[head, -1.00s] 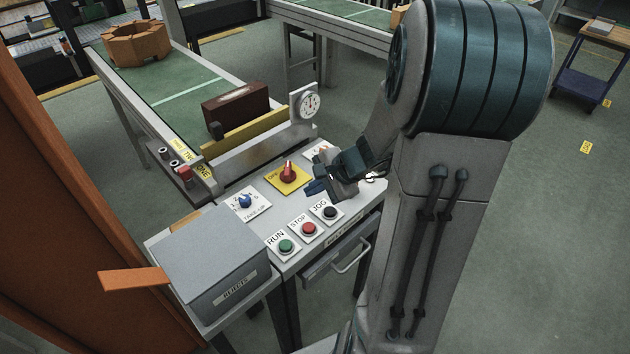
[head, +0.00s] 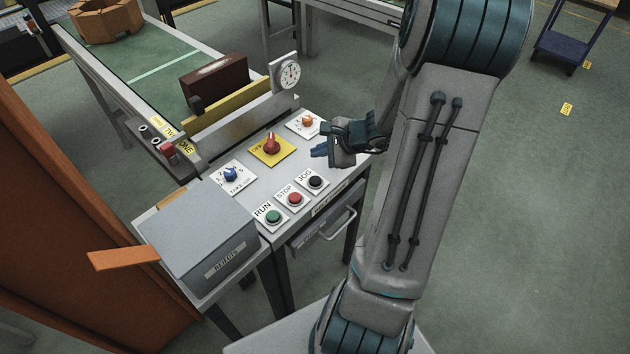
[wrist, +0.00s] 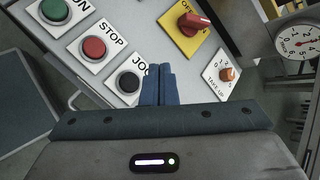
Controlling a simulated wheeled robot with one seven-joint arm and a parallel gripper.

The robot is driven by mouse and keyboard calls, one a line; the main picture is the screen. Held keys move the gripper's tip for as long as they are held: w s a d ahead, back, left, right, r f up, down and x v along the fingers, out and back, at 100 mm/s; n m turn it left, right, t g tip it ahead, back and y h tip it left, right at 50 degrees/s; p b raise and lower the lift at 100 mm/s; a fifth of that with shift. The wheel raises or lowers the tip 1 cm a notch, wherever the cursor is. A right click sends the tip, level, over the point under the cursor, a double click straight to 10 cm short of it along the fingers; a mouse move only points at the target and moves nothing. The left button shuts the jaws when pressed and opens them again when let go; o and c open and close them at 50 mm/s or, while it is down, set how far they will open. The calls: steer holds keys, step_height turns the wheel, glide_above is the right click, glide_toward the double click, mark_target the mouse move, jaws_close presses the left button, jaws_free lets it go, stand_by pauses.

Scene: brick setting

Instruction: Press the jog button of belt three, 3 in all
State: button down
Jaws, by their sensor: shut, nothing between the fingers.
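The black JOG button (head: 316,181) sits on a white plate at the right end of the RUN, STOP, JOG row on the grey control desk (head: 262,200). It also shows in the wrist view (wrist: 129,82), just left of my fingertips. My gripper (head: 319,151) is shut and empty, above the desk and a little beyond the JOG button in the head view. In the wrist view its blue fingers (wrist: 160,72) are together and appear apart from the button. A blue selector knob (head: 230,174) stands on a numbered white plate at the desk's left.
The red STOP button (head: 295,199) and green RUN button (head: 273,217) are beside JOG. A red rotary switch (head: 271,145) on yellow and an orange knob (head: 307,121) lie behind. A grey rejects box (head: 195,235) stands left. A dial gauge (head: 290,73) rises at the back.

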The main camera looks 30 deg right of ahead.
steer(key=b, duration=0.5)
glide_above(319, 181)
step_height(319, 181, down, 6)
steer(key=shift+f, duration=0.15)
steer(key=shift+f+b, duration=0.5)
steer(key=shift+f, duration=0.1)
steer(key=shift+f, duration=0.1)
stand_by(1.1)
steer(key=shift+f+b, duration=0.3)
steer(key=shift+b, duration=0.3)
